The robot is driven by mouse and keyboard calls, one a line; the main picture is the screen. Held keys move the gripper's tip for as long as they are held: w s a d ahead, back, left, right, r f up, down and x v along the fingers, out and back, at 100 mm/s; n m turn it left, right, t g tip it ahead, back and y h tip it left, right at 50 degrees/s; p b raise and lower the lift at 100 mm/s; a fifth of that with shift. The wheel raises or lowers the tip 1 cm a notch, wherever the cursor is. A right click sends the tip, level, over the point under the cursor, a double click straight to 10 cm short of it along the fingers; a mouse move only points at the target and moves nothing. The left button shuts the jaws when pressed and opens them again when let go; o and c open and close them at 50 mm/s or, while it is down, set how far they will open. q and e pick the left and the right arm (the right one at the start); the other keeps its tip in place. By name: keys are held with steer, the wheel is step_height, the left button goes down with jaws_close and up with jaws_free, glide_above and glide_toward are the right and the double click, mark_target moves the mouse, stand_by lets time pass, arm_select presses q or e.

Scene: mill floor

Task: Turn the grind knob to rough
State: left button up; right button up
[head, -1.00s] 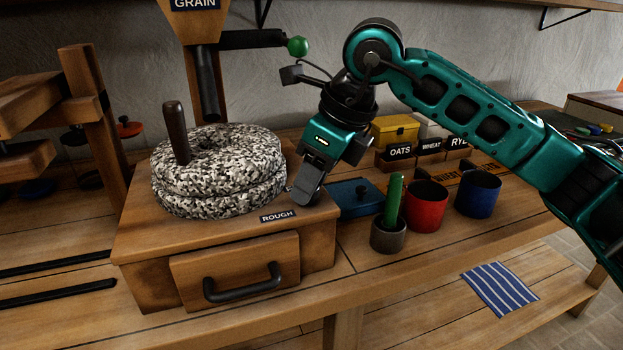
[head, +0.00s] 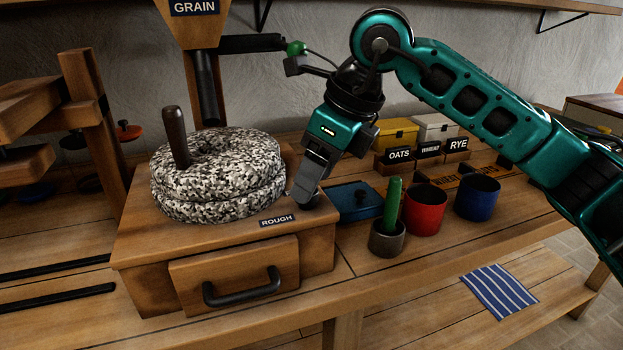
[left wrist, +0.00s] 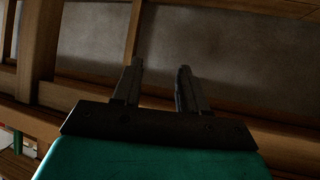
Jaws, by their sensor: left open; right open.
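The wooden mill base (head: 135,232) carries two speckled millstones (head: 220,185) with an upright dark handle (head: 176,135). A dark label reading ROUGH (head: 277,221) is on the top of the base near its front right corner. My right gripper (head: 306,196) points down at the right end of the base's top, just beyond the label. It is open. The grind knob cannot be made out; the right gripper covers that corner. My left gripper (left wrist: 158,88) shows in the left wrist view, open and empty, in front of a grey wall. It is not in the head view.
A drawer with a black handle (head: 242,289) is in the base's front. To the right are a blue lidded box (head: 352,203), a grey cup (head: 387,242) with a green cylinder, a red cup (head: 425,208), a blue cup (head: 478,199) and OATS, WHEAT and RYE bins. A grain hopper (head: 195,30) stands above.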

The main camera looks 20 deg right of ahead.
arm_select(q)
steer(key=shift+s+a+r+p, duration=0.2)
steer(key=shift+s+p, duration=0.05)
steer(key=shift+p, duration=0.4)
arm_select(e)
steer(key=v, duration=1.1)
steer(key=shift+d, duration=0.1)
arm_select(q)
steer(key=shift+w+r, duration=0.1)
arm_select(e)
steer(key=shift+f, duration=0.1)
steer(key=shift+s, duration=0.1)
